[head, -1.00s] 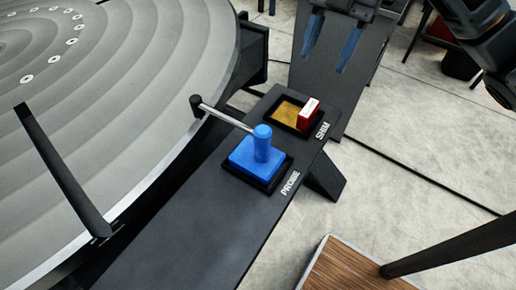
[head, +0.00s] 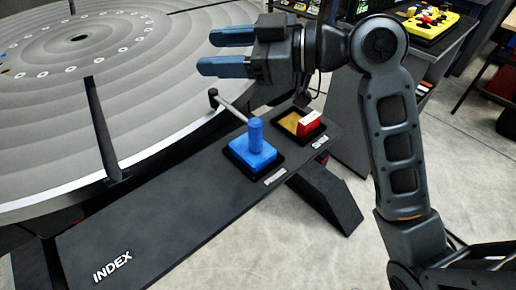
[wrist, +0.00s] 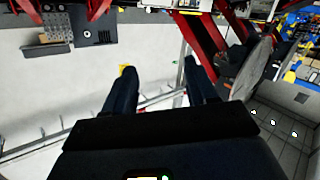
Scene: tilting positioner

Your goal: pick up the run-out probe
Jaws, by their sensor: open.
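The run-out probe (head: 255,138) is blue, with a square base, an upright round post and a thin grey arm ending in a dark tip that points up and left. It sits in the black-rimmed holder (head: 276,166) on the dark shelf in the head view. My gripper (head: 204,52) is above the probe and a little left of it in the picture, its blue fingers apart, empty and pointing left. In the wrist view the two dark fingers (wrist: 157,78) are spread with nothing between them. The probe is not visible there.
A red and white shim block (head: 309,123) sits in a second tray beside the probe. The large round grooved table (head: 110,140) lies to the left, with a dark upright bar (head: 99,125) at its edge. The shelf near the INDEX label (head: 113,266) is bare.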

